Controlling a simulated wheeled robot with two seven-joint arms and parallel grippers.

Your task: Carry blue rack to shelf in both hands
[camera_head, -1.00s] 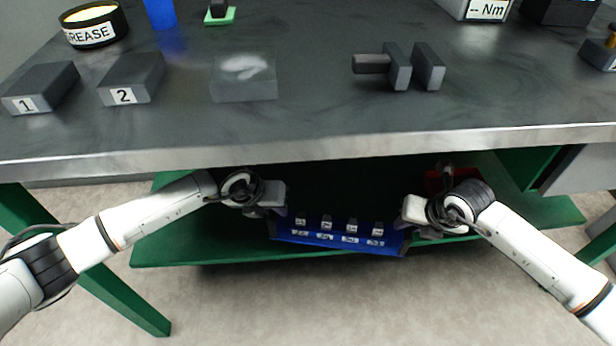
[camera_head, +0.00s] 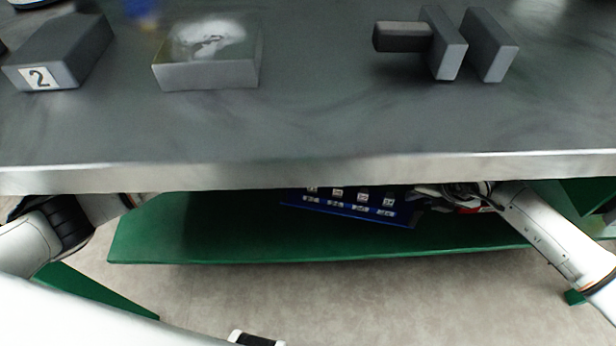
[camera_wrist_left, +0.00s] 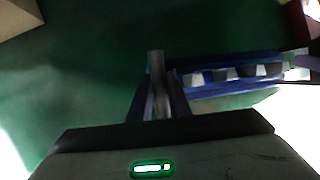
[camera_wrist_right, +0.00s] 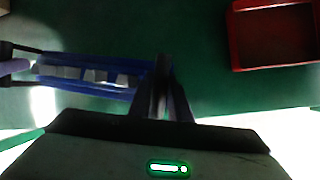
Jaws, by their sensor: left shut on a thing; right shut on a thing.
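The blue rack (camera_head: 345,209) shows in the head view under the table edge, tilted down to the right, with several labelled pieces in it. Its upper part is hidden by the tabletop. The green lower shelf (camera_head: 200,230) spans beneath it; I cannot tell whether the rack touches it. My right gripper (camera_head: 424,196) is at the rack's right end, partly hidden. In the right wrist view its fingers (camera_wrist_right: 163,92) are shut on the rack's end. My left gripper is hidden in the head view; in the left wrist view its fingers (camera_wrist_left: 158,92) are shut on the other end.
The grey tabletop (camera_head: 330,125) overhangs the shelf, leaving limited height. A red bin (camera_wrist_right: 272,38) sits on the shelf beyond my right gripper. Grey blocks and a block numbered 2 (camera_head: 60,55) lie on the table.

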